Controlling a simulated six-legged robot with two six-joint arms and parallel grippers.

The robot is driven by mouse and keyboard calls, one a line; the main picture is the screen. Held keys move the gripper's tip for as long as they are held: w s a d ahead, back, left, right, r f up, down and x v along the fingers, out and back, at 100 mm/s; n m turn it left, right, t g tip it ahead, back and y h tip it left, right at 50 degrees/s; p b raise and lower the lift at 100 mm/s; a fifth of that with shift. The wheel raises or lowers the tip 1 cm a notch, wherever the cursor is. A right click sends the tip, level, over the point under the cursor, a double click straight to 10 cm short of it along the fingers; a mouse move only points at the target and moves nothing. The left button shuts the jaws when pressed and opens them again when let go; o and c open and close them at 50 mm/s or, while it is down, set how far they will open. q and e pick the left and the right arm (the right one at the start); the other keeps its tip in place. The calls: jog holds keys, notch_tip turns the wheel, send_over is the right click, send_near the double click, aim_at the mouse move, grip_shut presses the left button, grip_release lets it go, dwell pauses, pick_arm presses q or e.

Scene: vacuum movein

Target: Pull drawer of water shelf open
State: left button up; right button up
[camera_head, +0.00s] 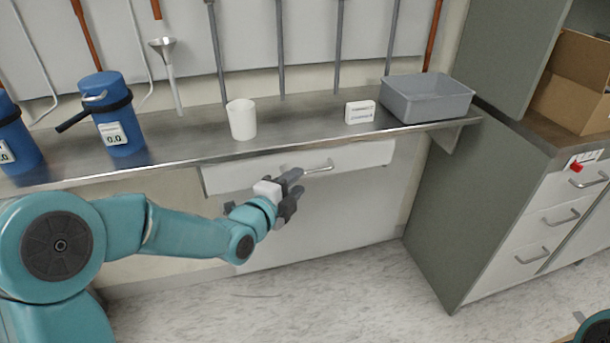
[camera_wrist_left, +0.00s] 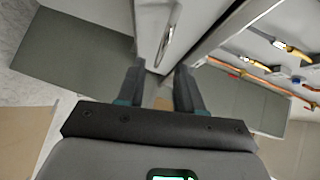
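The water shelf is a steel counter (camera_head: 200,146) along the wall. Its white drawer (camera_head: 360,158) sits just under the counter's front edge, with a metal bar handle (camera_head: 321,168). I cannot tell whether the drawer stands slightly out. My left gripper (camera_head: 293,192) is in front of the drawer, close to the left end of the handle. In the left wrist view, the left gripper (camera_wrist_left: 160,85) has its two dark fingers apart with nothing between them. The handle (camera_wrist_left: 168,40) lies just beyond the fingertips, on the drawer front (camera_wrist_left: 148,25). My right gripper is out of view.
On the counter stand blue canisters (camera_head: 112,108), a funnel (camera_head: 170,75), a white beaker (camera_head: 242,120), a small white sign (camera_head: 360,112) and a grey bin (camera_head: 430,100). A grey cabinet (camera_head: 470,200) with drawers stands at right. The floor (camera_head: 350,290) in front is clear.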

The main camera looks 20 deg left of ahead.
aim_at(308, 173)
pick_arm(q)
jog(key=shift+x, duration=2.4)
grip_shut()
jog(key=shift+s+d, duration=0.1)
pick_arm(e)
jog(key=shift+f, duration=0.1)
